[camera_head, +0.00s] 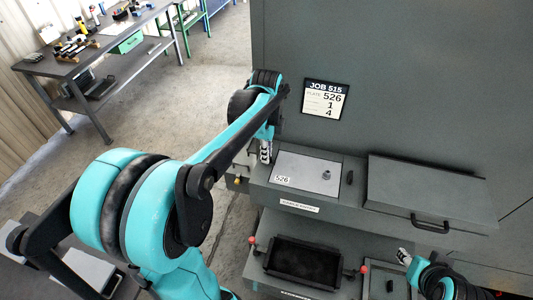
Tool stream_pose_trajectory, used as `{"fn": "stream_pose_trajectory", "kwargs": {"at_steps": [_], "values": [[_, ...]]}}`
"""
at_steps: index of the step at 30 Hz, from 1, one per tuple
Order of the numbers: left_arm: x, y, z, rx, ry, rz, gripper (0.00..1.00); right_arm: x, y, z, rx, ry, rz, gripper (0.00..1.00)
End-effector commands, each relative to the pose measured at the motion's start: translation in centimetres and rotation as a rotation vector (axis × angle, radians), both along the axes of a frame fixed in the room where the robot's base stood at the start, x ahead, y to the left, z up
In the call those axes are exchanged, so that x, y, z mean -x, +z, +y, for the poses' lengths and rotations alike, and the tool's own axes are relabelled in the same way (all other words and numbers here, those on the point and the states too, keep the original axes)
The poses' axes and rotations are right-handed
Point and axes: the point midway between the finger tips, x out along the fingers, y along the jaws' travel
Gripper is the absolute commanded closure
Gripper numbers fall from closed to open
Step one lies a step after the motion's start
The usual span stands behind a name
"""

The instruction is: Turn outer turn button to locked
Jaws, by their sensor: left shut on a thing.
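A light grey plate (308,176) marked 526, with a small round knob (326,175), lies in the top of a dark grey housing. A small black turn button (350,177) shows at its right edge. My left gripper (266,156) points down at the plate's left edge, where the outer turn button sits. It is shut on that button, which its fingers hide, so I cannot tell the button's angle. My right gripper (403,256) is low at the right, away from the plate; its fingers are too small to tell open from shut.
A dark lidded box (420,196) with a black handle stands right of the plate. Below are a black tray (303,264) and red-knobbed posts. A job sign (325,99) hangs on the tall grey cabinet. A workbench (92,52) stands far left; the floor between is clear.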

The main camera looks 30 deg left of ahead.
Motion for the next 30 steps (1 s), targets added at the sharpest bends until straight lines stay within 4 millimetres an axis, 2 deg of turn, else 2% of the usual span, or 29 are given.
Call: {"fn": "stream_pose_trajectory", "kwargs": {"at_steps": [12,15,25,30], "values": [[-0.1,0.1,0.1,-0.003,-0.008,-0.002,1.0,0.0,0.0,0.0,0.0,0.0,0.0,0.6],[-0.1,0.1,0.1,-0.002,-0.007,-0.001,0.71,0.0,0.0,0.0,0.0,0.0,0.0,0.6],[0.0,0.2,0.0,-0.001,-0.007,-0.001,0.71,0.0,0.0,0.0,0.0,0.0,0.0,0.6],[0.0,2.1,0.0,-0.001,-0.007,-0.001,0.71,0.0,0.0,0.0,0.0,0.0,0.0,0.6]]}}
